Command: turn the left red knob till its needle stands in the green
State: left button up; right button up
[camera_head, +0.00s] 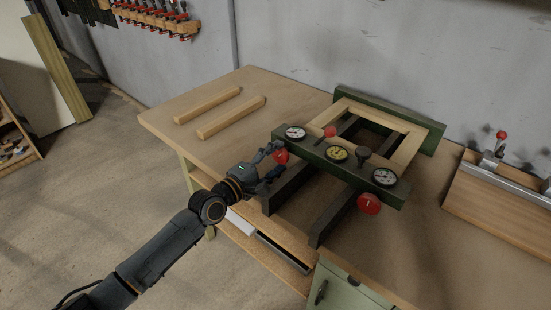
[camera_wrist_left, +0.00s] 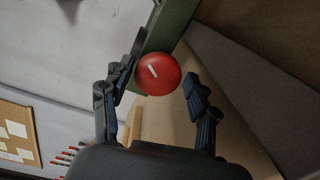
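The left red knob (camera_head: 281,156) sits on the front of the press's green beam (camera_head: 312,156), below the left white dial (camera_head: 295,132). That dial's needle is too small to read. My left gripper (camera_head: 270,163) is at this knob, its fingers open. In the left wrist view the round red knob (camera_wrist_left: 158,75) with a short white mark lies between the two spread fingers (camera_wrist_left: 162,78). Gaps show on both sides, and I see no grip on it. My right gripper is in neither view.
A yellow dial (camera_head: 337,153), a right white dial (camera_head: 384,177) and a right red knob (camera_head: 369,204) are on the same beam. Dark rails (camera_head: 333,217) jut toward me below it. Two wooden strips (camera_head: 231,117) lie on the bench at left, with bare top around them.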

pick_arm(q)
jog(key=v, duration=1.2)
